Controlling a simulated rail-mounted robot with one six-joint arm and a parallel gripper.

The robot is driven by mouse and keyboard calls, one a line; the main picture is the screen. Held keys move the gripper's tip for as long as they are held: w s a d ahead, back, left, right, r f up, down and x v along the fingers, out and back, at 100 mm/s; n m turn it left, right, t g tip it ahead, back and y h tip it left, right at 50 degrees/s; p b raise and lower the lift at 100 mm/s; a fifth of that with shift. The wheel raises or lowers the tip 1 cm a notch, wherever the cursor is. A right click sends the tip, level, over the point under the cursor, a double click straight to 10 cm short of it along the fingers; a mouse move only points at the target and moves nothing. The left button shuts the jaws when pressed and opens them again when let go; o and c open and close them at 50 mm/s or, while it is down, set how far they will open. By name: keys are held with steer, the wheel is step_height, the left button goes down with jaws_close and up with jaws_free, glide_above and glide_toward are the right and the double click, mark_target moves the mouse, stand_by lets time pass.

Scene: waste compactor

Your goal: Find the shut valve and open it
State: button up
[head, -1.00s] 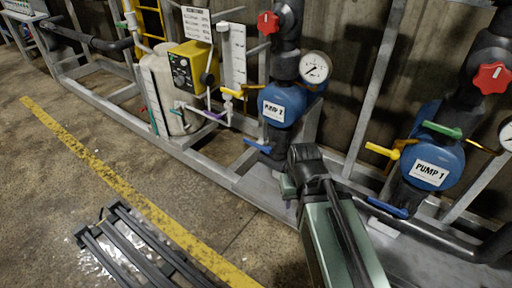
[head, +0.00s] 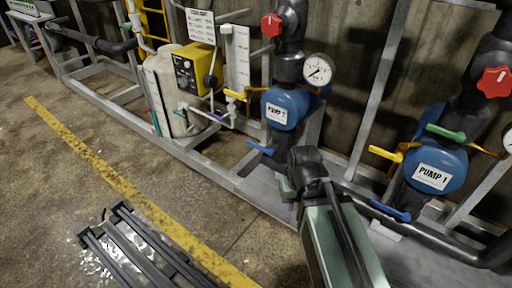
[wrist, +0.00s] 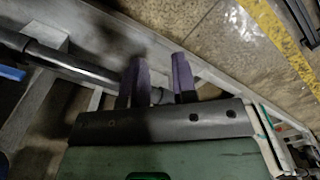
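Several valve handles show in the head view. The left pump has a red knob (head: 271,26), a yellow handle (head: 236,95) and a blue lever (head: 260,148). The right pump, marked PUMP 1, has a red knob (head: 493,82), a green lever (head: 446,133), a yellow lever (head: 385,154) and a blue lever (head: 390,211). I cannot tell which valve is shut. My gripper (wrist: 161,78) shows two purple fingers apart with nothing between them in the wrist view. It is beside the frame rail, below and between the pumps; its fingers are mostly hidden in the head view.
A grey metal frame rail (head: 205,166) runs in front of the pumps. A white tank (head: 172,95) with a yellow control box (head: 194,67) stands left. Dark metal bars (head: 140,250) lie on the floor near the yellow line (head: 120,184). The floor between line and rail is clear.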

mark_target(260, 147)
steer(key=shift+n+t+h, duration=0.3)
steer(key=shift+n+h, duration=0.2)
steer(key=shift+n, duration=0.3)
steer(key=w+a, duration=0.2)
steer(key=w, duration=0.1)
steer(key=w+a+r, duration=0.1)
steer(key=w+a, duration=0.2)
steer(key=w+a+p, duration=0.1)
steer(key=w+a, duration=0.1)
steer(key=w, duration=0.1)
steer(key=shift+a+r, duration=0.15)
steer(key=shift+r, duration=0.05)
jaws_close()
steer(key=w+a+r+m+t+h, duration=0.3)
steer(key=w+a+m, duration=0.2)
steer(key=w, duration=0.6)
steer(key=w+a+r+m+t+h, duration=0.25)
steer(key=w+a+m, duration=0.25)
steer(key=w, duration=0.6)
steer(key=a+f+b+x, duration=0.2)
steer(key=b+x, duration=0.8)
steer(key=x, duration=0.3)
steer(key=shift+s+b, duration=0.3)
steer(key=shift+t+y, duration=0.25)
steer(key=shift+d, duration=0.1)
